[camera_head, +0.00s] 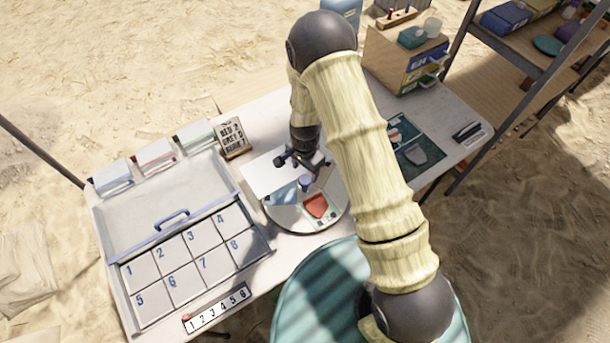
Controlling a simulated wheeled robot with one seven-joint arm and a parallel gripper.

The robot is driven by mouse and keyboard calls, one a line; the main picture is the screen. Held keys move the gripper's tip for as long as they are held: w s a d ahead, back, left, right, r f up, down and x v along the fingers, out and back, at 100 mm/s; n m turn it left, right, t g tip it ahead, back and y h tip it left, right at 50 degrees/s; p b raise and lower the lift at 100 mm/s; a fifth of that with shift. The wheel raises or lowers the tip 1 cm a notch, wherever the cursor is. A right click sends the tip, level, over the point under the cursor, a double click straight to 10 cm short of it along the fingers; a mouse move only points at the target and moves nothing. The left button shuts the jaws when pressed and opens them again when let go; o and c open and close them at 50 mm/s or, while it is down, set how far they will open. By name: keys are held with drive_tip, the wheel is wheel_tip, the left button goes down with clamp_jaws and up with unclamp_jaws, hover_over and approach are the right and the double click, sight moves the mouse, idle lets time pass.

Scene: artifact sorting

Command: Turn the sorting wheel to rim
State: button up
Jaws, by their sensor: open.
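The sorting wheel (283,214) is a round pale disc on the table, right of the numbered tray. Its front sector shows a red sherd shape (317,205). A light-blue sector lies at its left, partly under a white panel (268,170). A small blue-purple knob (305,183) stands near the wheel's middle. My dark gripper (301,170) is open and points down over the wheel, close to the knob. I cannot tell whether a finger touches the knob. My gripper and arm hide the wheel's back and part of its right side.
A tray with numbered cells (204,262) and a blue handle lies at left. A lettered sign (232,138) and small boxes stand behind it. A numbered strip (217,308) lies at the front edge. A dark-green mat (421,153) and a wooden box (388,62) are at right.

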sight(305, 179)
drive_tip(key=shift+f+p, duration=0.5)
drive_tip(key=shift+f, duration=2.15)
clamp_jaws()
